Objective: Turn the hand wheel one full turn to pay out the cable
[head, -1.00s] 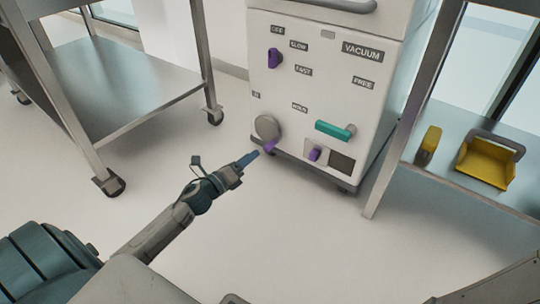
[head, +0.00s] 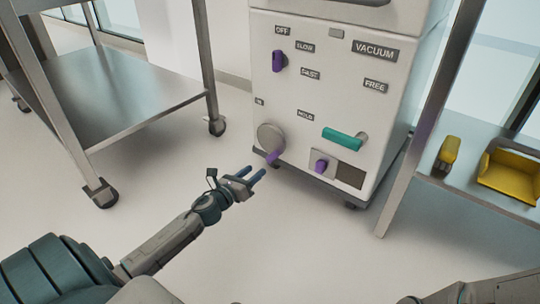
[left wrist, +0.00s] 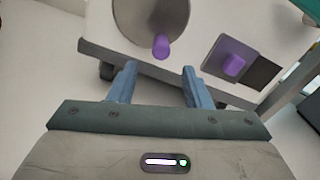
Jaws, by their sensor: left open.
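The hand wheel (head: 270,137) is a grey disc low on the left of the white machine's front. Its purple handle (head: 273,158) sticks out from the bottom of the disc. My left gripper (head: 257,174) is open and empty, just below and in front of the handle, apart from it. In the left wrist view the wheel (left wrist: 150,18) is at the top, and its handle (left wrist: 161,46) lies ahead of and between the two blue fingers (left wrist: 158,85). No cable shows. My right gripper is not in view.
The white machine (head: 310,165) also carries a teal lever (head: 342,139), a purple knob (head: 321,166) and a purple switch (head: 279,61). A metal cart (head: 130,95) stands at left. A shelf at right holds yellow objects (head: 510,171). The floor before the machine is clear.

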